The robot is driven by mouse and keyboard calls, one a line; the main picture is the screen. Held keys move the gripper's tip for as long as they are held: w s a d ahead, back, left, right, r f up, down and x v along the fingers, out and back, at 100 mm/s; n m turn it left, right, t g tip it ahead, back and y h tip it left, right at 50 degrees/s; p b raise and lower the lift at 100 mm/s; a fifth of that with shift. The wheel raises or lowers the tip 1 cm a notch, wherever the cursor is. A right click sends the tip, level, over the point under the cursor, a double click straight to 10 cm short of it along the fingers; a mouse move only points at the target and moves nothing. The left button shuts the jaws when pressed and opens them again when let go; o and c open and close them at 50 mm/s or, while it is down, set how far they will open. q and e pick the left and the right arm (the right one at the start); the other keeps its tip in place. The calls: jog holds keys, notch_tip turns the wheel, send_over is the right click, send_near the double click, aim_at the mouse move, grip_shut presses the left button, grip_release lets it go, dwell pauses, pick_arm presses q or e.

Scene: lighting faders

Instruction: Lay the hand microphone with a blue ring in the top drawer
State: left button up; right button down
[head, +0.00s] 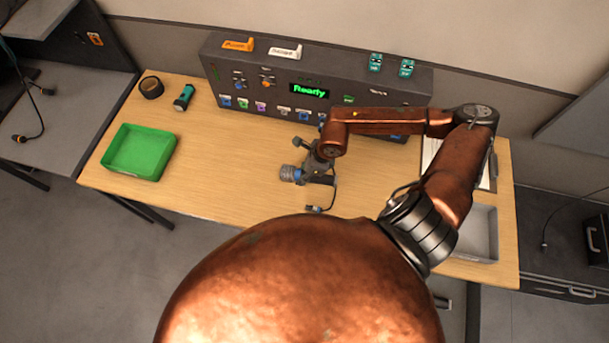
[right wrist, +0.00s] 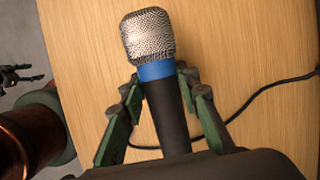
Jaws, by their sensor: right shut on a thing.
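The hand microphone (right wrist: 175,105) has a silver mesh head, a blue ring (right wrist: 157,71) and a dark body. In the head view the microphone (head: 290,173) is above the middle of the wooden table. My right gripper (right wrist: 158,85) is shut on its dark body just behind the ring, with one finger on each side. The gripper also shows in the head view (head: 313,172), partly over the microphone. A dark drawer unit (head: 549,268) stands at the right edge of the head view, and its top drawer looks shut.
A green tray (head: 139,153), a tape roll (head: 151,87) and a teal flashlight (head: 184,97) are on the left of the table. A control panel (head: 290,60) reading "Ready" runs along the back. A grey tray (head: 480,232) is at right. A black cable (right wrist: 262,95) lies nearby.

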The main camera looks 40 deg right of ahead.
jog(key=shift+w+d+f, duration=0.4)
jog(key=shift+d+f, duration=0.15)
jog(key=shift+f, duration=0.25)
jog(key=shift+f+p, duration=0.3)
jog(key=shift+f, duration=1.35)
jog(key=shift+f, duration=0.1)
jog(key=c, duration=1.5)
grip_release()
jog(key=shift+o, duration=0.2)
jog(key=shift+d, duration=0.1)
